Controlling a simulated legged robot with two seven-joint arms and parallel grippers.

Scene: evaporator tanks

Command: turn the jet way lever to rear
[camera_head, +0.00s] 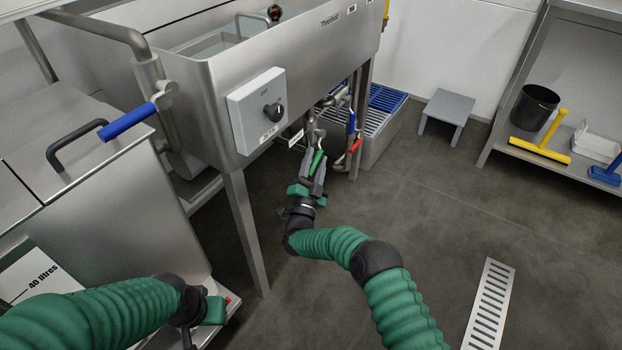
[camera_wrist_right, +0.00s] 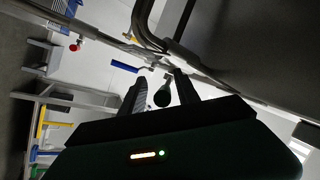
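Under the steel tank, several small valve levers hang from pipework: a green lever (camera_head: 317,161), a blue lever (camera_head: 351,122) and a red lever (camera_head: 355,145). I cannot read which one is labelled jet way. My right gripper (camera_head: 313,170) is just below the pipes, at the green lever. In the wrist view the fingers (camera_wrist_right: 160,92) stand apart, with the round dark green end of the green lever (camera_wrist_right: 162,98) between them; contact is not clear. The blue lever (camera_wrist_right: 127,67) and red lever (camera_wrist_right: 75,46) lie beyond. My left gripper (camera_head: 205,312) is low at left, its fingers mostly hidden.
The steel tank (camera_head: 220,75) with a knob box (camera_head: 258,110) overhangs the levers; its leg (camera_head: 246,225) stands left of my right arm. A steel cart (camera_head: 110,220) stands at left, near a blue-gripped handle (camera_head: 127,121). Floor at right is mostly clear around a drain grate (camera_head: 488,305).

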